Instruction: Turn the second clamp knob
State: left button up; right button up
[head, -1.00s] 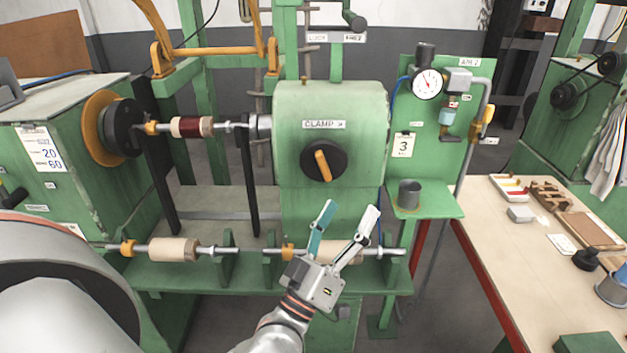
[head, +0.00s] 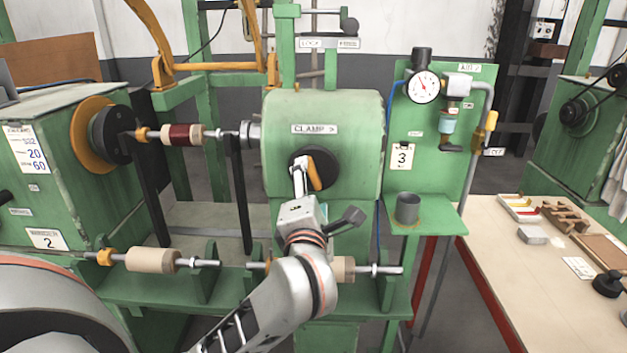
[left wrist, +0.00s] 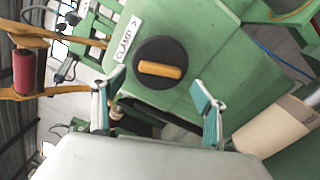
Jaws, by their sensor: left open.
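The clamp knob (head: 326,164) is a black disc with an orange handle (head: 314,174) on the front of the green housing (head: 350,115), under a "CLAMP" label (head: 315,129). My left gripper (head: 323,193) is open and empty in front of the knob. One finger overlaps the knob's left part in the head view; the other points right, below it. In the left wrist view the knob (left wrist: 160,85) shows whole beyond the open fingers (left wrist: 158,98), its orange handle lying across the disc. Whether a finger touches the knob cannot be told. My right gripper is not in view.
A shaft with a dark red coil (head: 180,134) runs into the housing from the left. Below, a cream coil (head: 150,260) lies on a green rail, and another (head: 342,269) is partly behind my arm. A grey cup (head: 408,208) stands on a shelf at right, below a gauge (head: 423,87).

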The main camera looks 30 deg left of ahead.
aim_at(313, 176)
pick_arm(q)
jog(key=x, duration=0.5)
jog(key=shift+b, duration=0.35)
jog(key=c, duration=1.1)
